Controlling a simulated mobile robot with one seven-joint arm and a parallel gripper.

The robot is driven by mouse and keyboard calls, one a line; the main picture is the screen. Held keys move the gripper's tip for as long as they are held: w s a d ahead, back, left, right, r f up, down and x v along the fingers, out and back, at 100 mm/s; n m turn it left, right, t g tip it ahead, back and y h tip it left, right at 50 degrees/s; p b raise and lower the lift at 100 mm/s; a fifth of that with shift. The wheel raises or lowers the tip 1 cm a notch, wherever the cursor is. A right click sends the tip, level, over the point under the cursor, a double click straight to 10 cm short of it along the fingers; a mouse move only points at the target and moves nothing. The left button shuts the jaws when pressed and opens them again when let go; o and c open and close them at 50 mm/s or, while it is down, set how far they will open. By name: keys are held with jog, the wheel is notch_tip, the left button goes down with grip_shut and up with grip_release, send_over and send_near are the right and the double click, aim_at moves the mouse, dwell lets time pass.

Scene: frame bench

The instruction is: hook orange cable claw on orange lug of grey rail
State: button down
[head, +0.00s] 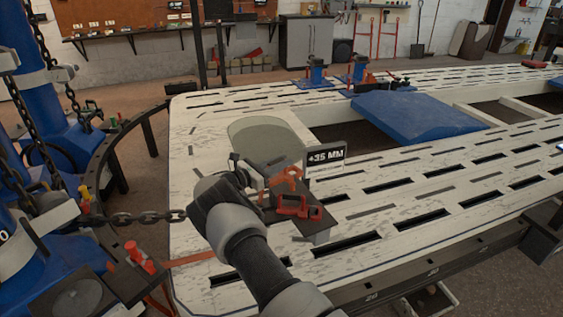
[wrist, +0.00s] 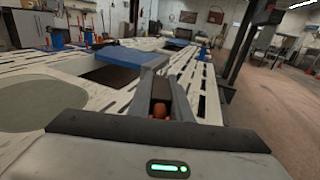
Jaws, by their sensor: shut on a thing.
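My gripper (head: 262,180) is at the near left corner of the white slotted bench, its jaws largely hidden behind my wrist. An orange piece (head: 286,176), which looks like the cable claw, shows just beyond it. In the wrist view an orange part of the claw (wrist: 159,111) sits between the fingers. The orange lug (head: 299,206) stands on the short dark grey rail (head: 315,226), just right of my gripper. The claw appears close to the lug, but I cannot tell whether they touch. The claw's hooking end is not clearly visible.
A "+35 MM" sign (head: 326,157) stands just behind the rail. A chain (head: 140,217) runs from the blue post (head: 45,95) at left toward my wrist. The white bench (head: 400,215) has open slots. A blue plate (head: 415,115) lies farther back.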

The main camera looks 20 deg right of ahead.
aim_at(282, 176)
jog(key=shift+f, duration=3.3)
jog(key=c, duration=1.7)
grip_release()
jog(key=shift+o, duration=0.8)
jog(key=shift+f, duration=0.2)
jog(key=p+v, duration=0.1)
jog(key=v, duration=1.6)
jog(key=shift+a, duration=0.2)
jog(key=shift+s+r, duration=0.1)
jog(key=shift+r, duration=0.05)
